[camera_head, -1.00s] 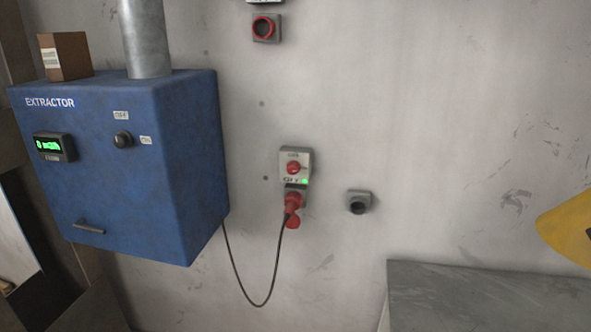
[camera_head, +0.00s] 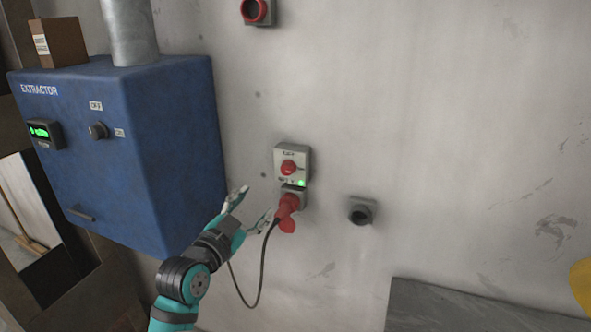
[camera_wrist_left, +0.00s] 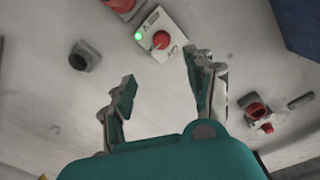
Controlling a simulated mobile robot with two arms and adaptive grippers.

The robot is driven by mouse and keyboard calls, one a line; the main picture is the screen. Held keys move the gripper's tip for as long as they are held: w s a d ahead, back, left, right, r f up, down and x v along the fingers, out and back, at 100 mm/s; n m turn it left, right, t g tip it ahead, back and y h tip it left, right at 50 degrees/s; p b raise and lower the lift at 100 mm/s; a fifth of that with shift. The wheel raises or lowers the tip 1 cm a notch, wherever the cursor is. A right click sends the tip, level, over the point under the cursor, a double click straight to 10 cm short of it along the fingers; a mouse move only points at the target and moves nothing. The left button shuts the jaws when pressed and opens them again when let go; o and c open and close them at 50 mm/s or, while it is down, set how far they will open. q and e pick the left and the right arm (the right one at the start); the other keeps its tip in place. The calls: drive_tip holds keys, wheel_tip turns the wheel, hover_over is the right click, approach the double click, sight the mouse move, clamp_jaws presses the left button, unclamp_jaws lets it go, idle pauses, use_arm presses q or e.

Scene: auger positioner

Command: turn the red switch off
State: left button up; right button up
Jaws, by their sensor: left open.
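The red switch (camera_head: 289,167) is a round red knob on a pale wall box with a lit green lamp at its lower right. A red plug (camera_head: 287,209) with a black cable sits in the socket just below it. My left gripper (camera_head: 254,207) is open and empty, below and to the left of the switch box. In the left wrist view the red switch (camera_wrist_left: 161,40) shows beyond the spread fingers of the gripper (camera_wrist_left: 158,88), apart from them. My right gripper is in neither view.
The blue extractor box (camera_head: 170,150) hangs on the wall at the left. A grey socket (camera_head: 361,211) is to the right of the switch, and a red-rimmed socket (camera_head: 257,11) is above. A grey surface (camera_head: 470,308) is at the lower right. The wall between is clear.

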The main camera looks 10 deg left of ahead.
use_arm(q)
drive_tip(key=p, duration=0.2)
approach(285, 172)
drive_tip(key=p+x, duration=0.1)
drive_tip(key=x, duration=0.7)
drive_tip(key=shift+w+r+p, duration=0.15)
drive_tip(key=shift+w+p, duration=0.15)
drive_tip(key=shift+w+d, duration=0.15)
drive_tip(key=shift+w, duration=0.4)
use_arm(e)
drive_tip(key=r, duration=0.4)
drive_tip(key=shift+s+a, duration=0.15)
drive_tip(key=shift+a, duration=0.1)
use_arm(q)
drive_tip(key=c, duration=1.1)
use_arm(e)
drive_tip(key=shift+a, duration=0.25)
